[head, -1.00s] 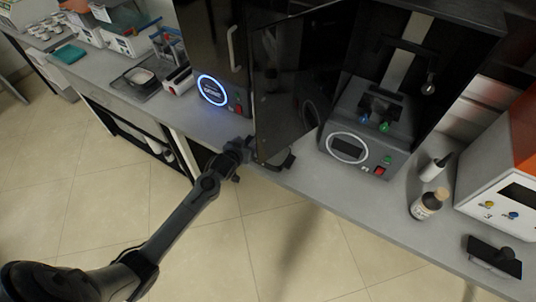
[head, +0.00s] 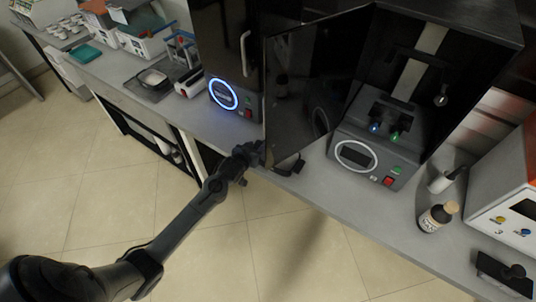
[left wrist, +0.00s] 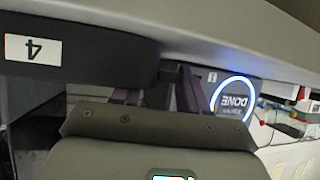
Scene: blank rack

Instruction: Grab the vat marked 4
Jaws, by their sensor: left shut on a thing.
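The vat marked 4 (left wrist: 90,62) is a dark, wide body with a white label, upside down at the upper left of the left wrist view. My left gripper (head: 255,153) is at the bench's front edge, by the lower left corner of an open dark door. It is shut on the vat; its fingers (left wrist: 157,92) show beside the vat's dark body in the left wrist view. In the head view a dark piece (head: 291,167) shows below the door, probably the vat; the door hides the rest. My right gripper is not in view.
The open glass door (head: 310,85) stands out over the bench. Left of it is a machine with a lit blue ring (head: 223,93); right is an open cabinet holding a device (head: 372,155). A brown bottle (head: 436,217) stands further right. Floor in front is clear.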

